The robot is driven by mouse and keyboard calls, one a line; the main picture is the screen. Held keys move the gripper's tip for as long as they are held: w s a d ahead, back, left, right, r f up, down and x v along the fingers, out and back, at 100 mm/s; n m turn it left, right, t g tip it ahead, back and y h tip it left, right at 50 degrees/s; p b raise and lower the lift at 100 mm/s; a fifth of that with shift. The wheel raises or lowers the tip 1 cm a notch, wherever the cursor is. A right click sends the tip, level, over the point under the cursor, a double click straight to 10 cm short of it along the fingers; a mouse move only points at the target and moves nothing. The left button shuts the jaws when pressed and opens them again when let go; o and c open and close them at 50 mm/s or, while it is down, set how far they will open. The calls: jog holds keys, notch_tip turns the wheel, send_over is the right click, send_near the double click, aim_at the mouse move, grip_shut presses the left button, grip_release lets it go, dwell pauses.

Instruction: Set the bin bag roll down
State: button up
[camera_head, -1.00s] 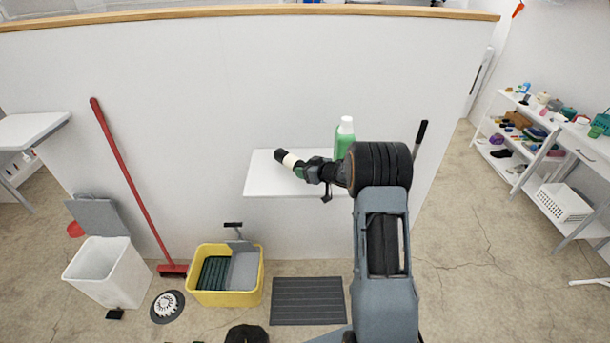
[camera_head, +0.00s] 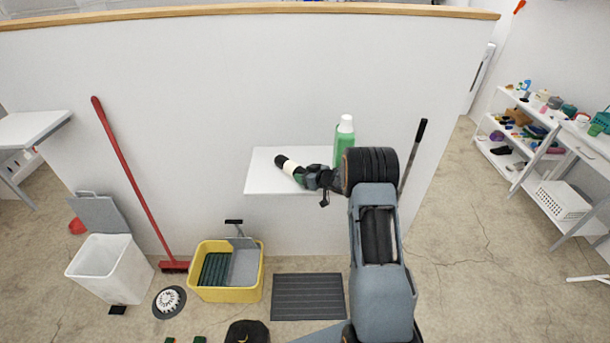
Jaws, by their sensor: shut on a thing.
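The bin bag roll (camera_head: 288,166) is a dark cylinder with a pale band around its middle. My gripper (camera_head: 301,174) is shut on its right end, and the fingers partly hide that end. The roll lies over the white wall shelf (camera_head: 262,180), tilted in the picture with its far end up and left. I cannot tell whether it touches the shelf surface.
A green bottle with a white cap (camera_head: 344,137) stands at the shelf's right end, close behind my arm. The shelf's left part is clear. Below are a yellow mop bucket (camera_head: 228,293), a white bin (camera_head: 106,270) and a grey mat (camera_head: 308,298). A red broom (camera_head: 130,180) leans on the wall.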

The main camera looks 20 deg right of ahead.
jog(key=o, duration=1.1)
jog(key=shift+c, duration=0.2)
